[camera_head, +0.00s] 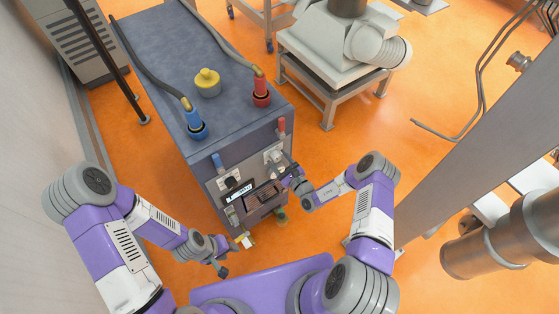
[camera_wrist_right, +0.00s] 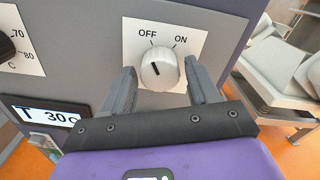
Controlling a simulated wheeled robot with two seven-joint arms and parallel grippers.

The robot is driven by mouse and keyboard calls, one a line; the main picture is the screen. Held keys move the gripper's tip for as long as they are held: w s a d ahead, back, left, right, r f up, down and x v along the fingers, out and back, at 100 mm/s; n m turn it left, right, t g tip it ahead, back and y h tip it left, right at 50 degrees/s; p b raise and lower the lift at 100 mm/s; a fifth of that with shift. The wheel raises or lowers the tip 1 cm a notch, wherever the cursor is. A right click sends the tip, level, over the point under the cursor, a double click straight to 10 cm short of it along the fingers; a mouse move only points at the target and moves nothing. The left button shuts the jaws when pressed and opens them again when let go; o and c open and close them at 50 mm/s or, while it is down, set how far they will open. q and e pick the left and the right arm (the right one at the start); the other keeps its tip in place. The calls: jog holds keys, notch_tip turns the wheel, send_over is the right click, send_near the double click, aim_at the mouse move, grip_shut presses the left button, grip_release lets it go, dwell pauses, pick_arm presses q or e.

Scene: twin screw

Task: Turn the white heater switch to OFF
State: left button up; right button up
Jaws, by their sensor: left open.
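The white heater switch (camera_wrist_right: 160,70) is a round knob on a white plate, with OFF at upper left and ON at upper right. Its dark mark tilts up and left, toward the OFF side. In the head view, the switch's plate (camera_head: 273,154) is on the front of the blue-grey machine, partly hidden by my right gripper. My right gripper (camera_head: 288,178) is at the plate; in the wrist view its open fingers (camera_wrist_right: 160,82) stand on both sides of the knob, with small gaps showing. My left gripper (camera_head: 223,257) is open and empty, low before the machine's left side.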

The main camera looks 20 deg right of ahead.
jog(key=shift+o, duration=0.5)
jog(key=v, duration=0.7)
jog(key=shift+s, duration=0.3)
